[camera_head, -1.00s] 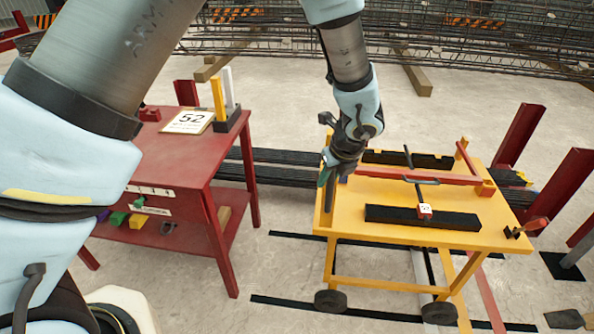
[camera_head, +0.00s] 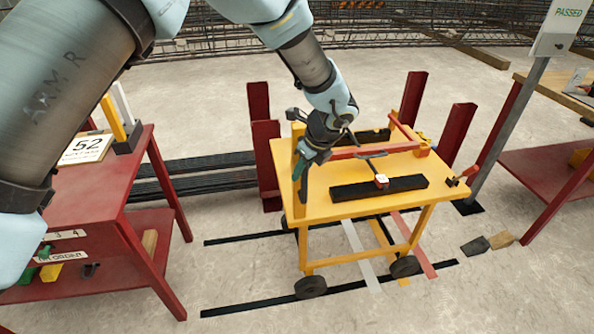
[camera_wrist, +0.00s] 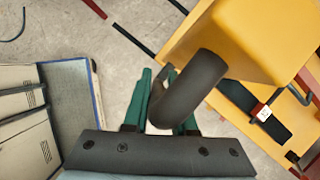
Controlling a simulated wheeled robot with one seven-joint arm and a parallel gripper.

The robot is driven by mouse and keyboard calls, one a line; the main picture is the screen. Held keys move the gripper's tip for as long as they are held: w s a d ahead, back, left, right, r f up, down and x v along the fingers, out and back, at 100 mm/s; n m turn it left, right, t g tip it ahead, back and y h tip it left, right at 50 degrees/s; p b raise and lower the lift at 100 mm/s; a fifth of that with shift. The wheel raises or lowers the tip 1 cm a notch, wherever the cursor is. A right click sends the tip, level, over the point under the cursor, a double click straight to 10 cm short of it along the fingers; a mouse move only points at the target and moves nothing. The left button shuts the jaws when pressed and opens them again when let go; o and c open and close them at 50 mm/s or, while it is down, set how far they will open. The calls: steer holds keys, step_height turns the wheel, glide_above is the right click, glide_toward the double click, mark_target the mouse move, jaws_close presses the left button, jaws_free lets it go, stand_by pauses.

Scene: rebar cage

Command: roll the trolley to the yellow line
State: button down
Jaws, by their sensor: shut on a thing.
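The yellow trolley (camera_head: 318,207) stands upright on dark wheels between black floor strips. My gripper (camera_head: 306,158) is at the trolley's left end. In the wrist view, the green fingers of my gripper (camera_wrist: 160,85) are closed around the dark grey curved handle (camera_wrist: 195,82). The yellow line (camera_head: 403,282) crosses the floor under the trolley, between a white strip (camera_head: 357,250) and a red strip (camera_head: 421,258). The near right wheel (camera_head: 405,266) is at the yellow line. Part of the line is hidden by the trolley.
Red posts (camera_head: 267,165) stand behind the trolley, with more at its far right. A red bench (camera_head: 95,190) is at left. A grey signpost (camera_head: 507,125) and a trowel-like tool (camera_head: 488,243) are at right. Floor in front is clear.

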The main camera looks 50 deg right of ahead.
steer(key=shift+w, duration=0.1)
steer(key=c, duration=1)
jaws_free()
steer(key=b+v, duration=0.2)
steer(key=v, duration=0.8)
steer(key=shift+r, duration=0.35)
steer(key=shift+a, duration=0.1)
